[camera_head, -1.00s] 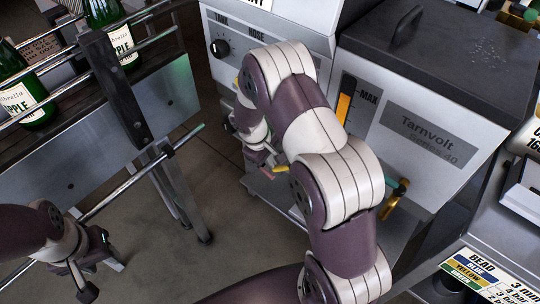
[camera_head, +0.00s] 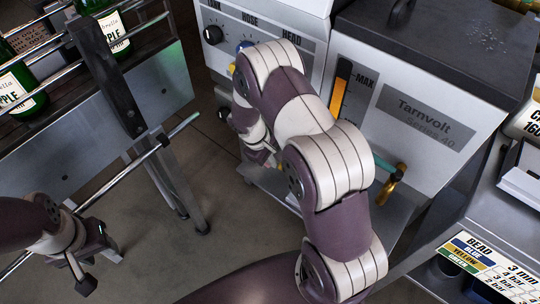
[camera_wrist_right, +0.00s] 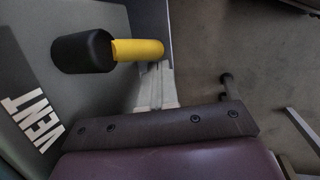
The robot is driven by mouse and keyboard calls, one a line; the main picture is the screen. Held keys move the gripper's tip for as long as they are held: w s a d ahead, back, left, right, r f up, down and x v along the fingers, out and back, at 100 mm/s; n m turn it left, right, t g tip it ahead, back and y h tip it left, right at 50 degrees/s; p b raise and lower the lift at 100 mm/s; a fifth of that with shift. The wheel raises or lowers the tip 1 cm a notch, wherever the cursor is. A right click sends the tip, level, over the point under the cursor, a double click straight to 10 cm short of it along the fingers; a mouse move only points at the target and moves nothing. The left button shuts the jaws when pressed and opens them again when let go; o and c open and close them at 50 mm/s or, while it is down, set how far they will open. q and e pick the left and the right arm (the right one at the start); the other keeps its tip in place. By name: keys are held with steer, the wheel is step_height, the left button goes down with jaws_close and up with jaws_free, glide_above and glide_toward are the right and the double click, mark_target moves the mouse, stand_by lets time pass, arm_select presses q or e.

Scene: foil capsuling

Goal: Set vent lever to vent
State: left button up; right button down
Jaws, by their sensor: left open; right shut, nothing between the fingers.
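The vent lever (camera_wrist_right: 138,50) shows in the right wrist view as a yellow shaft with a black knob (camera_wrist_right: 82,51) at its left end. It lies across the picture beside a grey panel marked VENT (camera_wrist_right: 31,118). My right gripper (camera_wrist_right: 155,72) is shut and empty, its pale fingers just below the yellow shaft in that view. I cannot tell whether they touch it. In the head view my right gripper (camera_head: 266,157) is low by the machine's front, partly behind my arm, and the lever is not clear there. My left gripper (camera_head: 98,268) is open and empty at lower left.
A bottle rack (camera_head: 90,120) with green bottles (camera_head: 116,32) and metal rails stands at left. The machine's dial (camera_head: 213,35), level gauge (camera_head: 340,90) and brass tap (camera_head: 390,186) face my right arm. Bare floor (camera_head: 205,165) lies between rack and machine.

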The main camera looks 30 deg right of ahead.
steer(key=shift+s+f, duration=0.1)
steer(key=shift+s, duration=0.05)
stand_by(0.5)
steer(key=p+v, duration=0.2)
steer(key=v, duration=1)
steer(key=shift+w+a+r, duration=0.2)
steer(key=shift+w+r, duration=0.1)
steer(key=s+a+r+m+t+y, duration=0.1)
steer(key=s+a+r+m+y, duration=0.15)
steer(key=s, duration=0.45)
steer(key=s+a+r+m+t+y, duration=0.15)
steer(key=s+r, duration=0.25)
steer(key=s, duration=0.4)
step_height(320, 180, up, 17)
steer(key=p, duration=1.5)
steer(key=shift+w+a+f+m, duration=0.2)
steer(key=shift+m, duration=0.1)
